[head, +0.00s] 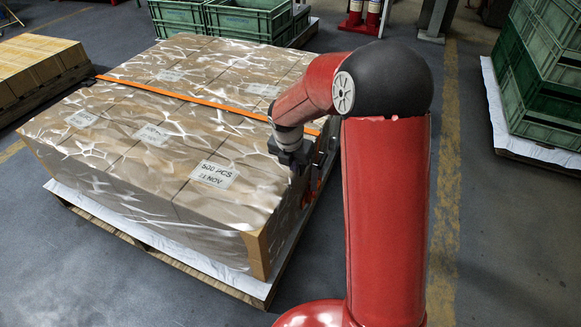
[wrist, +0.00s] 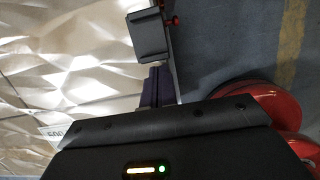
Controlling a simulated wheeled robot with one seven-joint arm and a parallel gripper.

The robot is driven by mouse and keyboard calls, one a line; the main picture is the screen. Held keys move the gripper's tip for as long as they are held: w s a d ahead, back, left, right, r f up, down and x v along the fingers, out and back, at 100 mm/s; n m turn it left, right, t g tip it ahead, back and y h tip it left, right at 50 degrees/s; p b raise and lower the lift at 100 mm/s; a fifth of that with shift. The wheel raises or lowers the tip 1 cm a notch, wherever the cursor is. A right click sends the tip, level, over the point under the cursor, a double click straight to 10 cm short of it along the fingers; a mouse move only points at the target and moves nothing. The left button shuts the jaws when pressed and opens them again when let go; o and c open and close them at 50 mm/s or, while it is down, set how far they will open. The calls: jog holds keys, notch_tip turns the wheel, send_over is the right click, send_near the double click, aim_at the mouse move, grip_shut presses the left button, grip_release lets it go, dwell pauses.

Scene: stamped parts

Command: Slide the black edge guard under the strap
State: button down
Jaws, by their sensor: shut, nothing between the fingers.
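The orange strap (head: 190,97) runs across the top of the wrapped load (head: 95,165) and reaches its right edge behind my arm. My gripper (head: 298,168) is at that right edge, on the near side of the strap. In the wrist view its dark fingers (wrist: 154,86) are together with nothing between them. Just beyond them is a dark grey angled piece (wrist: 147,38) at the load's edge, which looks like the edge guard. I cannot tell whether the fingers touch it. The strap cannot be made out in the wrist view, and my gripper hides the guard in the head view.
The load stands on a wooden pallet (head: 150,246). A small red part (wrist: 172,20) shows beside the grey piece. Green crates stand at the back (head: 250,18) and right (head: 545,75). Another carton stack (head: 35,65) is at left. The floor right of the load is open.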

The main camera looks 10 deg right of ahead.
jog(key=shift+w+d+r, duration=0.1)
jog(key=w+d+p, duration=0.1)
jog(key=w+p, duration=0.1)
jog(key=w+d+p, duration=0.3)
jog(key=w+p, duration=0.1)
jog(key=shift+d+r, duration=0.1)
jog(key=shift+d, duration=0.1)
jog(key=shift+w+d+f, duration=0.2)
jog(key=shift+w+d, duration=0.15)
jog(key=shift+w, duration=0.2)
